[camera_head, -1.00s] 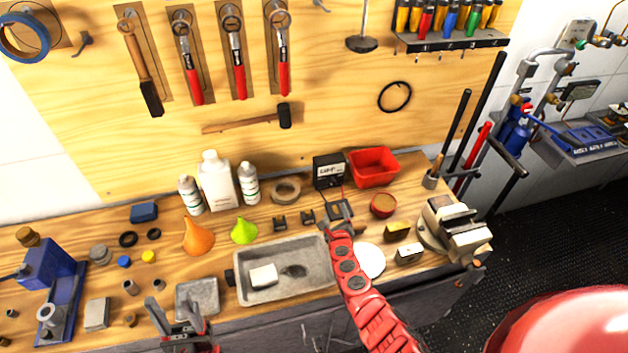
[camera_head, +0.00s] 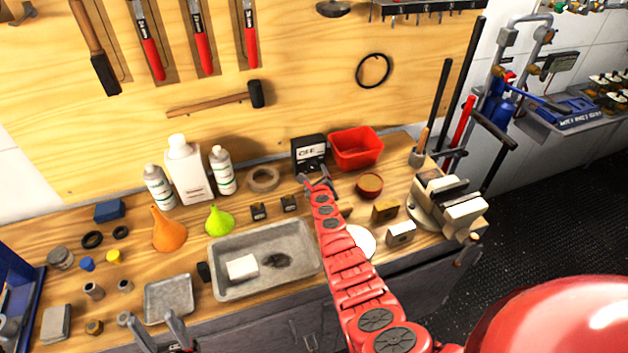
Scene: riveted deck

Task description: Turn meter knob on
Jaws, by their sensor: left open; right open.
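The meter (camera_head: 309,149) is a small black box with a white face that appears to read OFF. It stands at the back of the wooden workbench, against the pegboard wall. My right gripper (camera_head: 315,174) is open and empty, right in front of the meter's lower part. Its fingers overlap the meter's base in the picture, so I cannot make out the knob or tell whether they touch it. My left gripper (camera_head: 160,330) is open and empty at the bottom edge, near the bench's front, far from the meter.
A red bin (camera_head: 356,149) stands just right of the meter, and a tape roll (camera_head: 263,179) to its left. A grey metal tray (camera_head: 226,284) lies in front. A vise (camera_head: 452,205) sits at the bench's right end. White bottles (camera_head: 188,170) stand further left.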

